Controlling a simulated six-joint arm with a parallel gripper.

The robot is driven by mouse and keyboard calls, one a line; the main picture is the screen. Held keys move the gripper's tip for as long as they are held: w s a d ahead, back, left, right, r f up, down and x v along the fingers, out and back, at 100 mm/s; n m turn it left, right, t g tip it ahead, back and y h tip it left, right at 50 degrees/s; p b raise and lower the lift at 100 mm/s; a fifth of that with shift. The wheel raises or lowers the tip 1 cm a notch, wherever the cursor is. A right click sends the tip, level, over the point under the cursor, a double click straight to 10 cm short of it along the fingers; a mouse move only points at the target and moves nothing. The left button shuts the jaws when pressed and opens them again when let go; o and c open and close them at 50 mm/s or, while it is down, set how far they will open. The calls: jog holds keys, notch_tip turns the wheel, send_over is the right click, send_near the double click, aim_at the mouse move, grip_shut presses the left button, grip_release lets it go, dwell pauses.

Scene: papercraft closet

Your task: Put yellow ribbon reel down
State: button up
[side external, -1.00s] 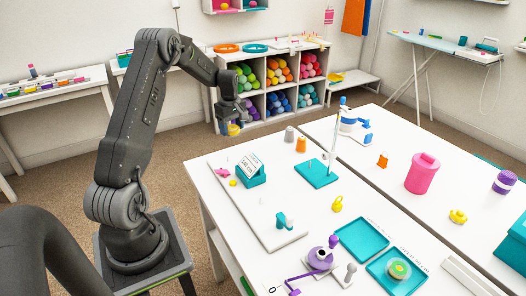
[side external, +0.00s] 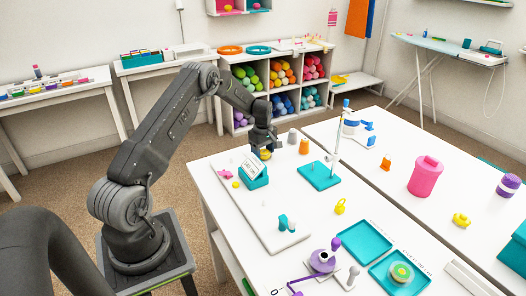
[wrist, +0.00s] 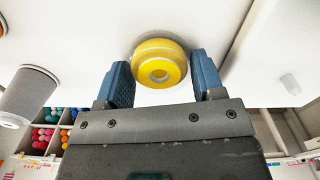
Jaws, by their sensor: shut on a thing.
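The yellow ribbon reel (wrist: 160,66) is a rounded ring with a hole in its middle, held between the two blue-grey fingers of my gripper (wrist: 160,58). In the side view my gripper (side external: 265,146) points down with the reel (side external: 265,154) showing at its tips. It is over the back left part of the white table (side external: 268,205), just behind the teal box with a printed card (side external: 253,178). The white surface is close behind the reel in the wrist view. I cannot tell whether the reel touches it.
A grey spool (side external: 292,135) and an orange spool (side external: 304,146) stand to the right of my gripper. A teal base with a tall white post (side external: 320,177) stands further right. A white peg (wrist: 290,84) shows in the wrist view. Pink and yellow pieces lie near the teal box.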

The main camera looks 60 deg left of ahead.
jog(key=shift+f, duration=0.1)
jog(key=o, duration=0.9)
